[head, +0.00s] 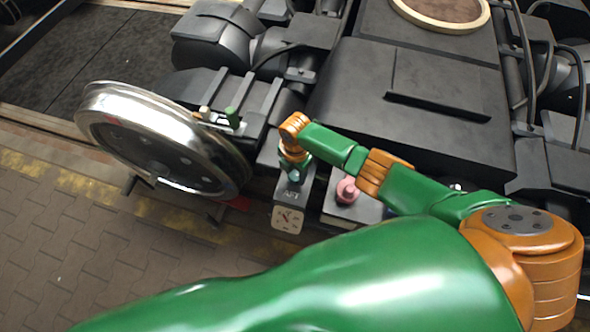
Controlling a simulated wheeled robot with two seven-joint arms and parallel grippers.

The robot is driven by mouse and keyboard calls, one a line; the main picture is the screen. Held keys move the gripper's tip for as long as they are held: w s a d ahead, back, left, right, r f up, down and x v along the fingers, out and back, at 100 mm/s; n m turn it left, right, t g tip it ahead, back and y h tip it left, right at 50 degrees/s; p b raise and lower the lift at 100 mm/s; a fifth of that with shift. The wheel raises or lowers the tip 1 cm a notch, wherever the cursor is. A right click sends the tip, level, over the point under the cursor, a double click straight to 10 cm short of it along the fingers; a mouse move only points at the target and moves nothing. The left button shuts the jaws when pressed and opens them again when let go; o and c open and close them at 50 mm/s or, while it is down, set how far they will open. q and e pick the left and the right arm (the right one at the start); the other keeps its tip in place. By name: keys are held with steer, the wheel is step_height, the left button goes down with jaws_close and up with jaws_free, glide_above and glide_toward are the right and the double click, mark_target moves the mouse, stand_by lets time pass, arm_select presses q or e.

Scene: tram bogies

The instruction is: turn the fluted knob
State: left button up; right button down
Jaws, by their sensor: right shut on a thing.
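A small dark box (285,198) stands beside the bogie frame. It carries light lettering on top and a pale dial plate (287,218) on its front. My right gripper (293,170) points down at the top of this box and is shut on the fluted knob there. A small teal part (294,176) shows at the fingertips. The knob's shape is mostly hidden by the gripper. My left gripper is not in view.
A pink knob (347,190) sits on another box just right of the gripper, close to my forearm. A shiny steel wheel (150,140) stands to the left. The dark bogie frame (400,85) fills the back. Paved floor (110,240) is clear at lower left.

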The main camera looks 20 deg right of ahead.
mark_target(296, 176)
steer(key=m+p, duration=0.1)
steer(key=m, duration=0.4)
steer(key=shift+r+m, duration=0.1)
steer(key=shift+m, duration=0.2)
steer(key=m+p, duration=0.1)
steer(key=m, duration=0.9)
steer(key=shift+m+p, duration=0.4)
steer(key=m, duration=0.4)
steer(key=shift+m, duration=0.4)
steer(key=shift+s+m, duration=0.1)
steer(key=shift+m, duration=0.2)
steer(key=shift+c, duration=1.5)
jaws_free()
step_height(296, 176, up, 7)
steer(key=p, duration=0.6)
